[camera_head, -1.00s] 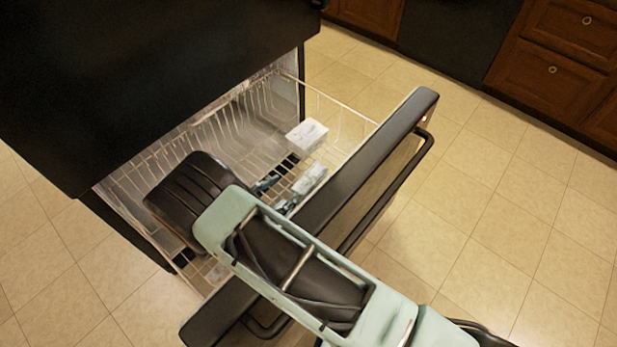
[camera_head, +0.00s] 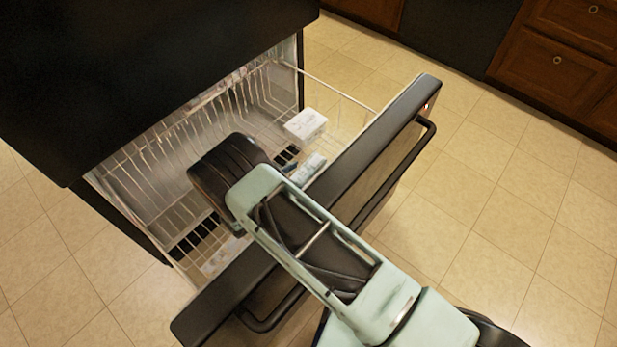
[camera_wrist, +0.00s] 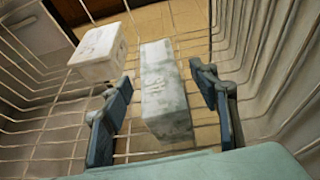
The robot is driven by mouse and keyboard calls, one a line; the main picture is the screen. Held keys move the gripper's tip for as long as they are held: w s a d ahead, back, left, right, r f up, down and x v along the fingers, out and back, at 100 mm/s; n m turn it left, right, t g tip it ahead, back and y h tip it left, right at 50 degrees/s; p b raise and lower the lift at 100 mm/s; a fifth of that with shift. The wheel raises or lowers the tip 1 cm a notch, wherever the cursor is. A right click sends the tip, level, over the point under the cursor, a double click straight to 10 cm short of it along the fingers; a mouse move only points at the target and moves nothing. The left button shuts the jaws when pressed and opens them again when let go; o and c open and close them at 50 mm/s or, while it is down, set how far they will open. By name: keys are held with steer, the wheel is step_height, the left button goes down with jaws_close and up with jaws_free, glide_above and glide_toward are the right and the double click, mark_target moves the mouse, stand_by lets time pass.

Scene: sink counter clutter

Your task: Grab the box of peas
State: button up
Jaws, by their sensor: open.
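A pale grey-green box (camera_wrist: 165,88) with blurred lettering lies in the wire drawer basket. It sits between the two blue fingers of my open gripper (camera_wrist: 161,82) in the wrist view, with gaps on both sides. In the head view this pale box (camera_head: 311,168) shows partly beyond my wrist. A white box (camera_wrist: 97,53) lies to its left in the wrist view, and the white box (camera_head: 305,125) is above it in the head view. I cannot read which one is peas. My fingers are mostly hidden in the head view.
The wire basket (camera_head: 140,165) stands in an open freezer drawer under a dark body (camera_head: 150,70). The drawer front (camera_head: 375,130) has a black bar handle, and my arm reaches over it. The basket's left part looks empty.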

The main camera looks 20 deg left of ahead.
steer(key=shift+w+f, duration=0.15)
steer(key=shift+w, duration=0.15)
jaws_close()
stand_by(0.3)
